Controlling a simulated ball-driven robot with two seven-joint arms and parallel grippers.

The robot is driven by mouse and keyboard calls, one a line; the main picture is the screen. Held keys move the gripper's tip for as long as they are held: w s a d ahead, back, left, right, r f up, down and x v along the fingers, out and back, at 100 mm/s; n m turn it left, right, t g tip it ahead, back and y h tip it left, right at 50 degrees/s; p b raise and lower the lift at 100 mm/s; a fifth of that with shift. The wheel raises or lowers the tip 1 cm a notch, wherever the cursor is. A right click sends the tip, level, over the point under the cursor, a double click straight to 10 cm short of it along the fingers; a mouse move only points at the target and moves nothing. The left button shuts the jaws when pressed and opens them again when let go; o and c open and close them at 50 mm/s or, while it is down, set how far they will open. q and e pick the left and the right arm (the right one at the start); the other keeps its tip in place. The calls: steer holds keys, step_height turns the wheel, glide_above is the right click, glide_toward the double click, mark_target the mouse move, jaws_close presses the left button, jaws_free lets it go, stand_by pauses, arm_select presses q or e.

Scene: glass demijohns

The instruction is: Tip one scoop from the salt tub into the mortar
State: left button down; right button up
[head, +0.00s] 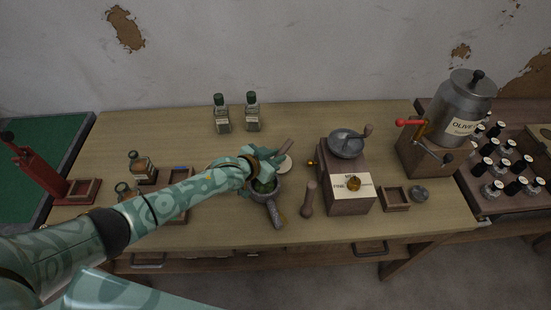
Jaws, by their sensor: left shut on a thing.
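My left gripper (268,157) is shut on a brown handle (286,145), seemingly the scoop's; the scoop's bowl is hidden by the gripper. The gripper is just above a grey bowl (263,197), which looks like the mortar and has green stuff inside. A round pale thing (285,165) lies just right of the gripper, partly covered; I cannot tell if it is the salt tub. A grey stem (275,214) runs from the bowl toward the front edge. My right gripper is not in view.
A brown wooden pestle-like piece (308,200) stands right of the bowl. Further right are a grinder (347,180) and a small wooden tray (396,200). Two bottles (222,115) stand at the back. A large metal OLIVE urn (460,108) is at the right. The back middle of the table is clear.

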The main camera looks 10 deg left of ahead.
arm_select(q)
steer(key=shift+s+f+t+h+b, duration=0.1)
steer(key=shift+f+t+h+b, duration=0.25)
steer(key=shift+b, duration=0.55)
steer(key=shift+s+a+r+t+b, duration=0.2)
steer(key=shift+t+b, duration=0.15)
steer(key=shift+b, duration=0.2)
steer(key=t+b, duration=0.1)
steer(key=b, duration=0.1)
steer(key=s+a+t+h+b, duration=0.1)
steer(key=b, duration=0.1)
steer(key=shift+r+h, duration=0.25)
steer(key=shift+r, duration=0.1)
steer(key=t+b, duration=0.1)
steer(key=s+h+b, duration=0.1)
steer(key=b, duration=0.1)
steer(key=a+t+b, duration=0.1)
steer(key=shift+s+r+n+t+b, duration=0.2)
steer(key=shift+s+n+t+b, duration=0.05)
steer(key=shift+n+t+b, duration=0.05)
steer(key=shift+s+r+h+b, duration=0.1)
steer(key=shift+r+h+b, duration=0.05)
steer(key=shift+h+b, duration=0.2)
steer(key=shift+r, duration=0.1)
